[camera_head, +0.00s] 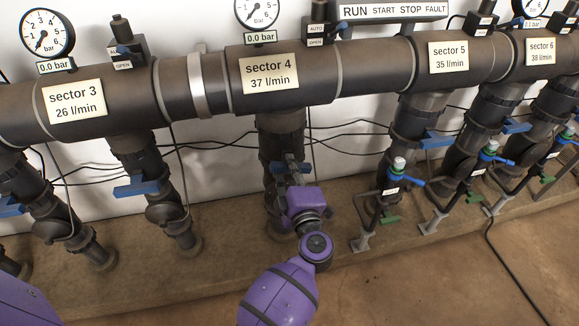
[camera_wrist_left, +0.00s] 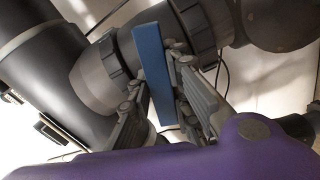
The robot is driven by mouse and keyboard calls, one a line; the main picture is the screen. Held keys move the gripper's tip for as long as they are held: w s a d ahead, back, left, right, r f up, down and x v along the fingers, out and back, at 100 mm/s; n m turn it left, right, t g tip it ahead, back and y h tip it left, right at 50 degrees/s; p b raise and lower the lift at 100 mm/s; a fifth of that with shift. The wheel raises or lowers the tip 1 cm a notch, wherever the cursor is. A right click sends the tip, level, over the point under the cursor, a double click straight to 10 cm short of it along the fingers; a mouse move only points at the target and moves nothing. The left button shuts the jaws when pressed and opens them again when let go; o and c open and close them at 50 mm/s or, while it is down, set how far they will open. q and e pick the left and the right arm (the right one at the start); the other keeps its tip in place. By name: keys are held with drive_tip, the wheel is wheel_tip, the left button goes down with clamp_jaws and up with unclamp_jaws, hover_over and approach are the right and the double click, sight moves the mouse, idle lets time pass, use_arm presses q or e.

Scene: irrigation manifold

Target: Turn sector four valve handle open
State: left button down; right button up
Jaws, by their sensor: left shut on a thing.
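The sector 4 label (camera_head: 269,73) is on the big horizontal pipe, above a dark vertical branch pipe. My left gripper (camera_head: 289,167) reaches up from below to the valve on this branch and largely covers it. A bit of the blue valve handle (camera_head: 304,168) shows at the gripper. In the left wrist view the blue handle (camera_wrist_left: 152,70) is a long flat bar between the two fingers of my left gripper (camera_wrist_left: 158,98), which is shut on it. The dark valve body and pipe (camera_wrist_left: 97,72) lie behind it. My right gripper is not in view.
Sector 3 branch with a blue handle (camera_head: 142,187) stands to the left. Sector 5 branch with a blue handle (camera_head: 436,140) and small taps (camera_head: 398,165) stands to the right. Thin black cables hang along the wall. The brown floor (camera_head: 450,285) in front is mostly clear.

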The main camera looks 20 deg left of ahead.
use_arm(q)
drive_tip(key=shift+p, duration=0.4)
drive_tip(key=m+p, duration=0.5)
drive_tip(key=p, duration=0.2)
drive_tip(key=shift+d+r+m, duration=0.1)
drive_tip(key=shift+r+m, duration=0.1)
drive_tip(key=shift+m, duration=0.2)
drive_tip(key=m+p, duration=0.4)
drive_tip(key=shift+f, duration=0.1)
drive_tip(key=m+p, duration=0.1)
drive_tip(key=m, duration=0.2)
drive_tip(key=shift+d+f+p, duration=0.1)
drive_tip(key=shift+p, duration=0.25)
drive_tip(key=shift+f+m+p, duration=0.1)
drive_tip(key=shift+m+p, duration=0.2)
drive_tip(key=shift+m, duration=0.7)
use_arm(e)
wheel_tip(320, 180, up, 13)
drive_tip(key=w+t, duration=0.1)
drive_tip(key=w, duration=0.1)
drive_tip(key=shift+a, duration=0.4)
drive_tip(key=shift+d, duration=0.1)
use_arm(q)
drive_tip(key=c, duration=1.7)
unclamp_jaws()
drive_tip(key=shift+o, duration=0.3)
